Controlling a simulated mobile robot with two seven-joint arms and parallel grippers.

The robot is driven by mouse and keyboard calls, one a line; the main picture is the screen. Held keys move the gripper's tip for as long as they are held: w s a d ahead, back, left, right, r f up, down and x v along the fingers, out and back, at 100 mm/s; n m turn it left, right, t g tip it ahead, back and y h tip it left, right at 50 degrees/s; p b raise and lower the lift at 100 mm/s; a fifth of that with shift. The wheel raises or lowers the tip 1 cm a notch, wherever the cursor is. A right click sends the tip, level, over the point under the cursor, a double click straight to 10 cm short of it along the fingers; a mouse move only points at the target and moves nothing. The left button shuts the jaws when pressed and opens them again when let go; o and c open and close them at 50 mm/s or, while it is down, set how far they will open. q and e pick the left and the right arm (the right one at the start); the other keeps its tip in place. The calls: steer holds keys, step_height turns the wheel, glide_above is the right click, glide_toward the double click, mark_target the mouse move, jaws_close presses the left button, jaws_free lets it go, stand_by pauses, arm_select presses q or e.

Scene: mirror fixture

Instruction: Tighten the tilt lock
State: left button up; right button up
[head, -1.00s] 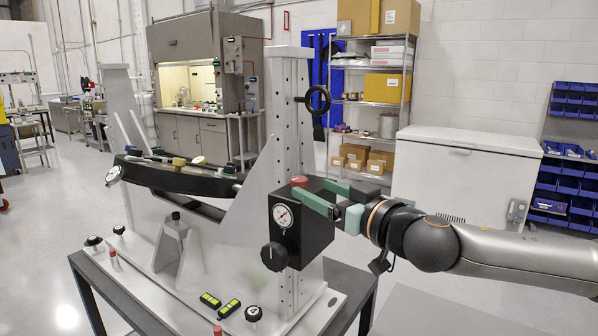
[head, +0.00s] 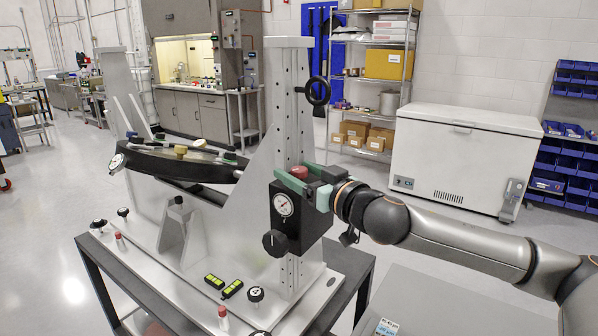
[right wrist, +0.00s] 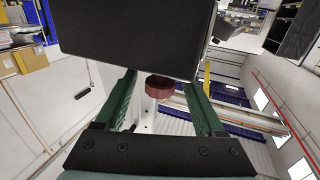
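A black box (head: 297,213) with a round dial gauge (head: 283,205) is mounted on the fixture's right upright. A red knob (head: 299,172) sits on its top and a black knob (head: 275,243) on its front. No label shows which part is the tilt lock. My right gripper (head: 292,171) reaches in from the right at the box's top, its green fingers either side of the red knob. In the right wrist view the fingers are apart, and the red knob (right wrist: 160,87) lies between them with gaps on both sides. My left gripper is out of view.
A black handwheel (head: 317,91) juts from the upright above the gripper. A white chest freezer (head: 462,160) stands behind.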

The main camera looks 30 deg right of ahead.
jaws_close()
stand_by(0.3)
